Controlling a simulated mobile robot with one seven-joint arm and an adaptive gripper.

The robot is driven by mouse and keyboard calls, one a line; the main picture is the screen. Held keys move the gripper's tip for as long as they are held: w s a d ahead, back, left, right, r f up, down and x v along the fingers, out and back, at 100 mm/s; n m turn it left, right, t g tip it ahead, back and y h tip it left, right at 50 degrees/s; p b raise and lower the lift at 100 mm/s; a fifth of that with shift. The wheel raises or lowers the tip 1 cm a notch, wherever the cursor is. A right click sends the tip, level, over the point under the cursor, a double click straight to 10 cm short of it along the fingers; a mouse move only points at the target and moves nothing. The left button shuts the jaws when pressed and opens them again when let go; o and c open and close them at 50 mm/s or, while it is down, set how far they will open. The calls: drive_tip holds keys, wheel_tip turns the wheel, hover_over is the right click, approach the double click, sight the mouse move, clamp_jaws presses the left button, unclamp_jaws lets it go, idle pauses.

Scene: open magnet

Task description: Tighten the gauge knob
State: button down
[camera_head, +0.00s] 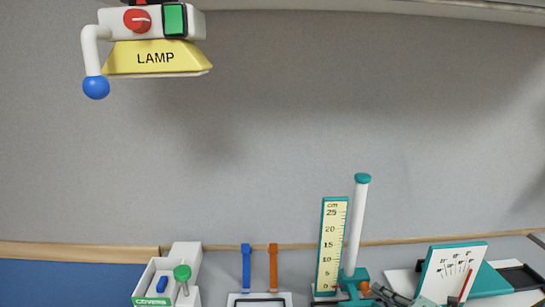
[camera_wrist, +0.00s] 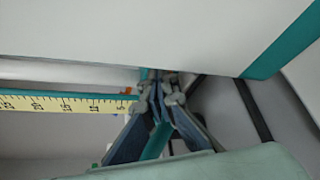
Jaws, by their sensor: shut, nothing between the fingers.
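The gauge is an upright teal-framed cm scale (camera_head: 333,235) beside a white post with a teal cap (camera_head: 361,205). A small orange knob (camera_head: 364,287) shows low on the gauge, right of the post. My gripper (camera_head: 378,291) is right beside the knob at the bottom edge, partly cut off. In the wrist view the scale (camera_wrist: 65,103) lies sideways at the left, and my gripper (camera_wrist: 160,82) has its fingertips together with nothing between them. A small orange bit (camera_wrist: 127,90) shows just left of the fingertips; I cannot tell whether they touch it.
A tilted white dial panel with a red needle (camera_head: 452,268) stands close right of my gripper; a large white panel (camera_wrist: 130,25) fills the top of the wrist view. A box marked COVERS (camera_head: 152,285), blue and orange straps (camera_head: 273,265) stand left. A lamp (camera_head: 155,58) hangs above.

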drive_tip(key=shift+f, duration=0.45)
drive_tip(key=shift+d+r+p, duration=0.2)
drive_tip(key=shift+d+p, duration=0.15)
drive_tip(key=shift+p, duration=0.05)
drive_tip(key=shift+d, duration=0.15)
drive_tip(key=s+p, duration=0.1)
drive_tip(key=s, duration=0.5)
drive_tip(key=shift+d+p, duration=0.15)
drive_tip(key=shift+p, duration=0.2)
